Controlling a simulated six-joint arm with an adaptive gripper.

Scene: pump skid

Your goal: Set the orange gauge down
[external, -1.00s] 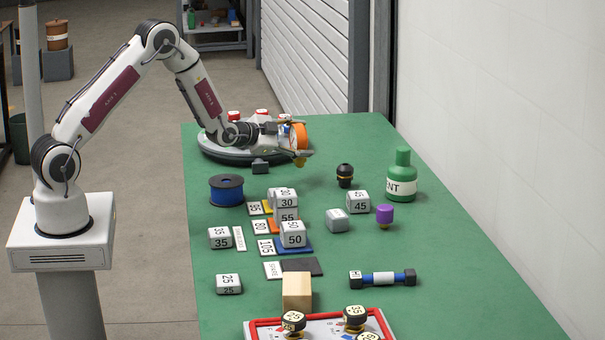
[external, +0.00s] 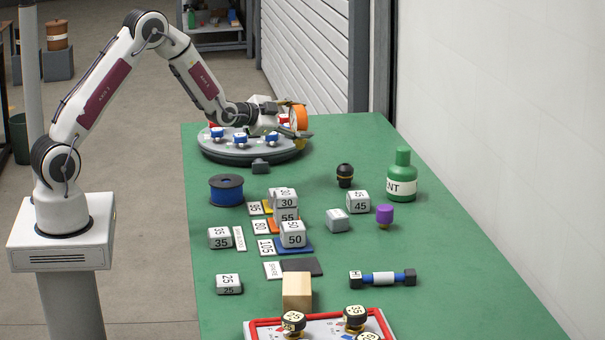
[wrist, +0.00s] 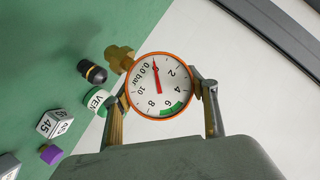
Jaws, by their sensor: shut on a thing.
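The orange gauge (external: 299,119) is held in my gripper (external: 304,121) above the far part of the green table. In the wrist view the gauge (wrist: 160,87) shows its white dial, an orange rim, a red needle near 0.0 and a brass stem at its upper left. The two fingers of my gripper (wrist: 160,98) are shut on its sides. In the external view the gripper is beside and partly in front of the round grey turntable (external: 240,153), with the gauge at its right edge.
Several blue-topped pieces (external: 239,139) stand on the turntable. A green bottle (external: 402,178), a black knob (external: 345,175) and a purple knob (external: 384,216) stand to the right. Several numbered blocks and a blue spool (external: 226,190) are nearer.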

